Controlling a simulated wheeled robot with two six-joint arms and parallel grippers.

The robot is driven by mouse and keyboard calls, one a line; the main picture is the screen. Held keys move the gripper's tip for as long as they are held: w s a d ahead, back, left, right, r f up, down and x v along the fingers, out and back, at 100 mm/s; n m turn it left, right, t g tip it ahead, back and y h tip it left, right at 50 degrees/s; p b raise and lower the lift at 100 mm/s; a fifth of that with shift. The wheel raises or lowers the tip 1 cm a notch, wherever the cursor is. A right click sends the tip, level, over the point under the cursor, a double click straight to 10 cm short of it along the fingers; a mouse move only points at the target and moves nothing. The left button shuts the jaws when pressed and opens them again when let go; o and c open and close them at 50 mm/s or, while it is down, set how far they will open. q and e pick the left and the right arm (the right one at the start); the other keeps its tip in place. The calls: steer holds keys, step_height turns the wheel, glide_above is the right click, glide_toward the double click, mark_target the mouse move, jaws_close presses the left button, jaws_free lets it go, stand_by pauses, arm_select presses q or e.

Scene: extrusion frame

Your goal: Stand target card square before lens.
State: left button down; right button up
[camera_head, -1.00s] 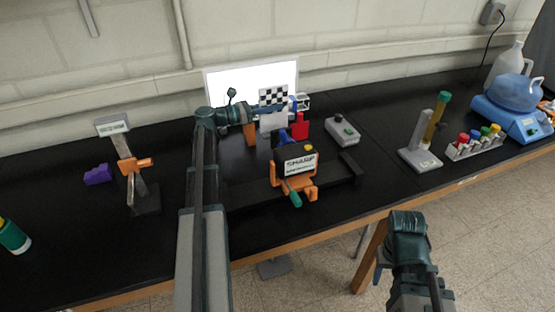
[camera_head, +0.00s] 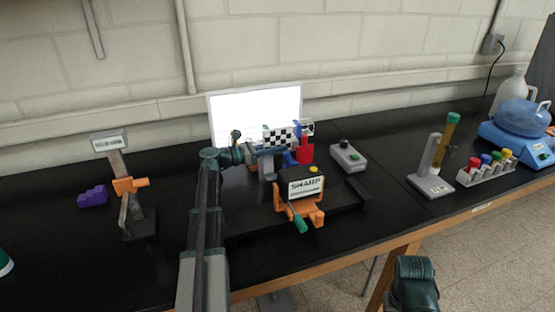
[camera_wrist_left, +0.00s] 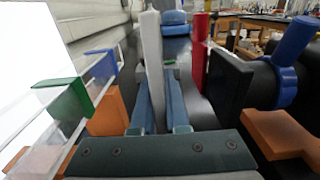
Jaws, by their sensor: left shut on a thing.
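The target card (camera_head: 279,136) has a black-and-white checkerboard face and stands in front of a bright white panel. A pale grey part (camera_head: 268,167) shows below it. My left gripper (camera_head: 262,150) is shut on the card. In the left wrist view, a pale upright slab (camera_wrist_left: 152,50) stands between its blue fingers (camera_wrist_left: 160,105). I cannot tell whether the card's foot touches the bench. The SHARP-labelled device (camera_head: 305,187) sits on an orange clamp in front and to the right. In the left wrist view, a black cylinder (camera_wrist_left: 262,80) with a blue knob is at right; its lens face is hidden.
A clear plate with a green clip (camera_wrist_left: 68,100) is close at left in the left wrist view. The white panel (camera_head: 255,110) is behind.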

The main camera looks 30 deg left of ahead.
arm_select(q)
step_height(320, 180, down, 3)
steer(key=shift+f+b, duration=0.1)
steer(key=shift+b, duration=1.05)
steer(key=shift+r, duration=0.2)
steer(key=shift+f, duration=0.15)
steer(key=c, duration=0.9)
jaws_free()
steer(key=shift+r, duration=0.2)
steer(key=v, duration=1.2)
steer(key=shift+a+f, duration=0.1)
